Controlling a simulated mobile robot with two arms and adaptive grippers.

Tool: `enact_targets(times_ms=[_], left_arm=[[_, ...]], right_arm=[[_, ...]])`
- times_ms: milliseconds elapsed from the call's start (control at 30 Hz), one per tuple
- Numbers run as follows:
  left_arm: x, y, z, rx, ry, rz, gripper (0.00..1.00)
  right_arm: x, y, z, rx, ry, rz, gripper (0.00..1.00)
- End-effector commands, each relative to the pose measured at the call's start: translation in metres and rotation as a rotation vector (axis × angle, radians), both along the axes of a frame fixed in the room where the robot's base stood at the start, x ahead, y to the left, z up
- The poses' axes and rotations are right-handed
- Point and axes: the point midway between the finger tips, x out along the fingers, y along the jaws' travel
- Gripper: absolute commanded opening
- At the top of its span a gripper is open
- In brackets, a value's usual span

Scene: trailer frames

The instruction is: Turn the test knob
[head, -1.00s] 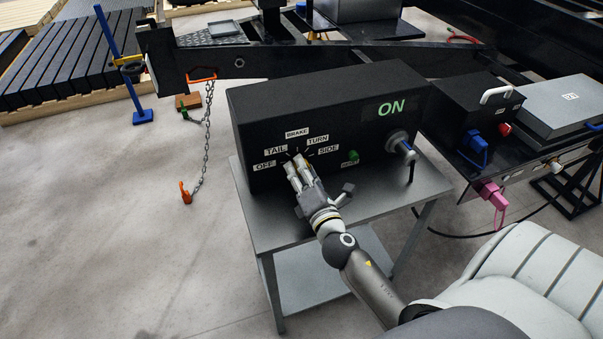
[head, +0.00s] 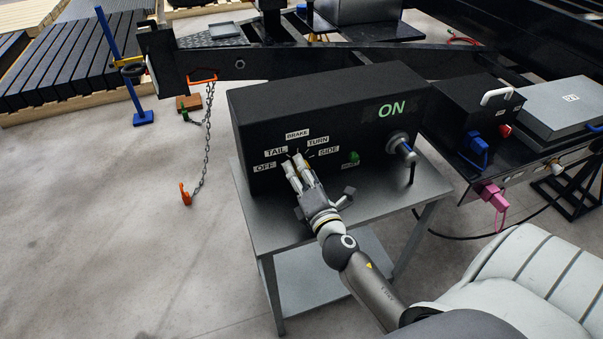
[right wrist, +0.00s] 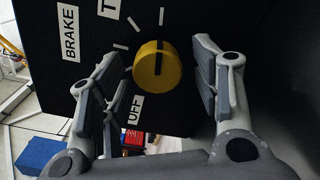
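The black test box (head: 335,110) stands on a grey metal table, with OFF, TAIL, BRAKE, TURN and SIDE labels on its front. The yellow knob (right wrist: 158,66) shows in the right wrist view; its dark line runs vertically, aligned with a tick above whose label is out of view. In the head view the fingers hide the knob. My right gripper (head: 298,165) is at the dial, also in the right wrist view (right wrist: 158,75). Its fingers are open on both sides of the knob, with gaps seemingly visible. My left gripper is not in view.
A green button (head: 354,157) and a grey socket (head: 400,143) sit right of the dial. The table (head: 270,225) has bare room before the box. A chain (head: 207,140) hangs at left.

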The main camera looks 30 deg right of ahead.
Motion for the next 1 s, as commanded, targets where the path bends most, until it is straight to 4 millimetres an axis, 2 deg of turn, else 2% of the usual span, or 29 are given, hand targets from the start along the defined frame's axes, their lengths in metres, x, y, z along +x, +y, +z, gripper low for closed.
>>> enact_targets(times_ms=[267, 700, 1000], left_arm=[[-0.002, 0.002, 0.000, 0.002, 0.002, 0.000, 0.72], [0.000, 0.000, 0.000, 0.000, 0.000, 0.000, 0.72], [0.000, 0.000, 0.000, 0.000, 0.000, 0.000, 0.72]], right_arm=[[-0.003, 0.001, 0.000, -0.001, -0.001, 0.000, 0.57], [-0.061, 0.014, -0.001, 0.003, 0.000, -0.003, 0.57], [-0.073, 0.017, 0.000, -0.001, 0.000, -0.001, 0.57]])
